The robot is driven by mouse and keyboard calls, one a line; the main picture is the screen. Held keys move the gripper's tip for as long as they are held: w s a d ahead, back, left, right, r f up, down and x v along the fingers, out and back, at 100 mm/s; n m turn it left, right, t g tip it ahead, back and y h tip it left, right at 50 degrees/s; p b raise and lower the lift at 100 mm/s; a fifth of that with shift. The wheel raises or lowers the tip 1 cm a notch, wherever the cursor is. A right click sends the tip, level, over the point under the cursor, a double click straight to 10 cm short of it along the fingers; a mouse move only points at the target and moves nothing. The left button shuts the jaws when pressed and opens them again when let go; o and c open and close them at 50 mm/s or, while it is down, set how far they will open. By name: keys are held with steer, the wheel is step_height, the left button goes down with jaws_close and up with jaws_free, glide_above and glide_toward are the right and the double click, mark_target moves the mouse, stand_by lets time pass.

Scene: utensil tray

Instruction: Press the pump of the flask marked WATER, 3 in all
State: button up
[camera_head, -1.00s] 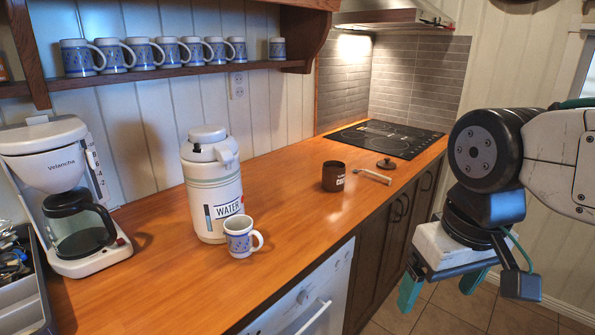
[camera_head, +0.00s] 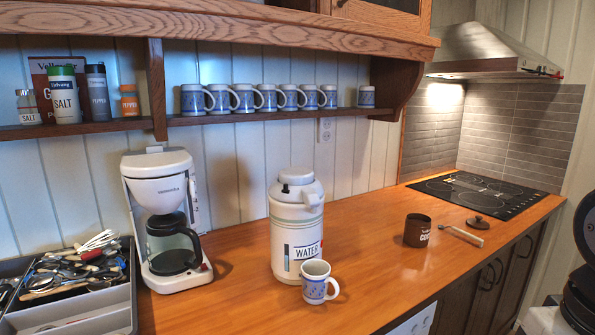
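The white flask marked WATER (camera_head: 284,232) stands upright on the wooden counter, with its pump top and spout (camera_head: 302,186) facing front right. A blue-and-white mug (camera_head: 316,284) stands just in front of the flask, below the spout side. Its inside is too small to judge for contents. Only part of my arm shows at the right edge. My gripper's fingers are outside the view, well to the right of the flask.
A coffee maker (camera_head: 168,222) stands left of the flask, and a utensil tray (camera_head: 88,310) is at far left. A brown canister (camera_head: 417,231), a spoon (camera_head: 460,236) and a lid (camera_head: 478,223) lie to the right, before the cooktop (camera_head: 475,192). Mugs line the shelf (camera_head: 280,117) above.

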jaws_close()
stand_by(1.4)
